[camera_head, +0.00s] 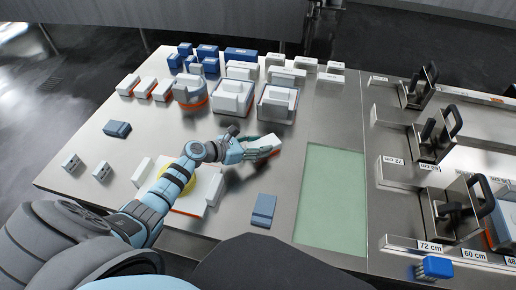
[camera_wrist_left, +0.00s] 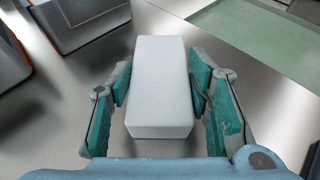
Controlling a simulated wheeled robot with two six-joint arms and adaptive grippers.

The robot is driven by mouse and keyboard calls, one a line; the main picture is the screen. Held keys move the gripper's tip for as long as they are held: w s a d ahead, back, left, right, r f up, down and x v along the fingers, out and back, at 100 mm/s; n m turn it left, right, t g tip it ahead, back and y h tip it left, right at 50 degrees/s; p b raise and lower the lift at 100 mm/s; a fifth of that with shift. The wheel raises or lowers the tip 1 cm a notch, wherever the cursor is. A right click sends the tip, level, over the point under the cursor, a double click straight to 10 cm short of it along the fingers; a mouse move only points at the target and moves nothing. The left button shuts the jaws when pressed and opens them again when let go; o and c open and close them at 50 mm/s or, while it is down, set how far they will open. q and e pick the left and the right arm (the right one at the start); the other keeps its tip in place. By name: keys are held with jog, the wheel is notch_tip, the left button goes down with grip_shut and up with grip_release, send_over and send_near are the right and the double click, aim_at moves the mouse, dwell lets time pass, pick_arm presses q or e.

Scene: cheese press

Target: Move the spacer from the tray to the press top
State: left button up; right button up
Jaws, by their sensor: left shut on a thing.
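A white rectangular block (camera_wrist_left: 160,85), which appears to be the spacer, sits between the teal fingers of my left gripper (camera_wrist_left: 162,100). My left gripper (camera_head: 262,147) is shut on it above the steel table, left of the green mat; the block's end (camera_head: 269,141) also shows in the head view. A white tray (camera_head: 210,180) with a yellow disc (camera_head: 176,182) lies partly hidden under my left arm. Steel moulds with white blocks on top (camera_head: 277,101) (camera_head: 232,97) stand behind the gripper. I cannot tell which one is the press top. My right gripper is not in view.
The green mat (camera_head: 330,195) is bare. Black-handled clamps (camera_head: 436,138) stand at the right. A blue-grey block (camera_head: 263,209) lies near the front. Small white blocks (camera_head: 305,64) and blue blocks (camera_head: 207,51) stand at the back. A blue brush (camera_head: 433,267) lies front right.

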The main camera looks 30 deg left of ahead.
pick_arm(q)
jog(key=shift+r, duration=0.1)
jog(key=o, duration=1.2)
jog(key=shift+o, duration=0.2)
jog(key=shift+s+r, duration=0.1)
jog(key=shift+r, duration=0.05)
jog(key=p+v, duration=0.2)
jog(key=v, duration=0.9)
jog(key=shift+s+a, duration=0.2)
jog(key=shift+s, duration=0.2)
